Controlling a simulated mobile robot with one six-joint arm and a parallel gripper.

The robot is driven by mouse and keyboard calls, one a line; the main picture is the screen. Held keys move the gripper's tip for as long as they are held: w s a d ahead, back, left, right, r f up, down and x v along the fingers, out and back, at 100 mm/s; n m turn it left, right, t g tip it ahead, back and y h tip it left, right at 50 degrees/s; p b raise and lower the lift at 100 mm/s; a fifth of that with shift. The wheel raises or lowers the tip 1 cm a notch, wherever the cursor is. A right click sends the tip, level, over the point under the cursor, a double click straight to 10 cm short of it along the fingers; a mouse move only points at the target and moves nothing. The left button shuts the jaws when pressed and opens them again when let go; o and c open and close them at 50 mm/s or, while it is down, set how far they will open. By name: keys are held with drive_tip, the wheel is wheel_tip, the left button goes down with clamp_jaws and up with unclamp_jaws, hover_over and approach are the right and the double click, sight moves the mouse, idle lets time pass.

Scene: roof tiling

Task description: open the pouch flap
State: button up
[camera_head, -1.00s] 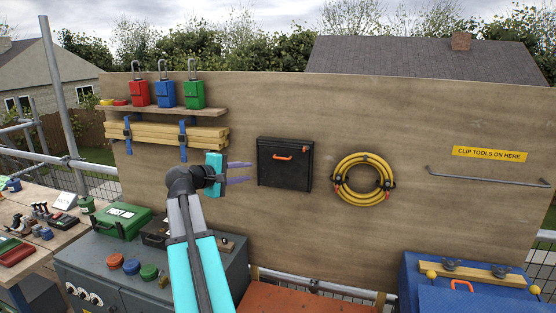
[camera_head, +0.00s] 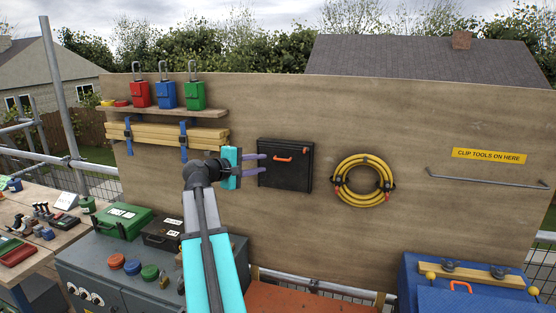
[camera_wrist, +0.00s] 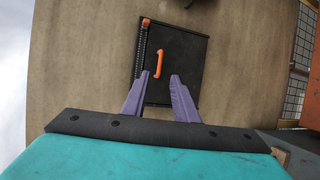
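The black pouch (camera_head: 285,172) is fixed on the wooden board, with its flap down over the front. An orange handle (camera_head: 290,151) sits on the flap. In the wrist view, the pouch (camera_wrist: 178,58) and the orange handle (camera_wrist: 160,62) lie ahead of the fingers. My gripper (camera_head: 265,163) is open and empty, pointing at the left part of the pouch. In the wrist view, my gripper's two purple fingers (camera_wrist: 159,77) are spread apart. The handle lies beyond the tips, nearer the left finger. I cannot tell exactly how far the tips are from the pouch.
A coiled yellow hose (camera_head: 363,181) hangs right of the pouch. A shelf (camera_head: 160,111) with padlocks and strapped timber (camera_head: 165,135) is at the left. A grey cabinet (camera_head: 90,283) with cases stands below. The board between hose and rail (camera_head: 490,177) is bare.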

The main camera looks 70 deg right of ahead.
drive_tip(key=p, duration=0.3)
approach(282, 171)
drive_tip(key=s+d+r, duration=0.3)
drive_tip(key=d+r, duration=0.1)
drive_tip(key=r, duration=0.1)
drive_tip(key=shift+s+d+f+p, duration=0.25)
drive_tip(key=shift+d+f+p, duration=0.05)
drive_tip(key=shift+d+p, duration=0.1)
clamp_jaws()
idle(0.9)
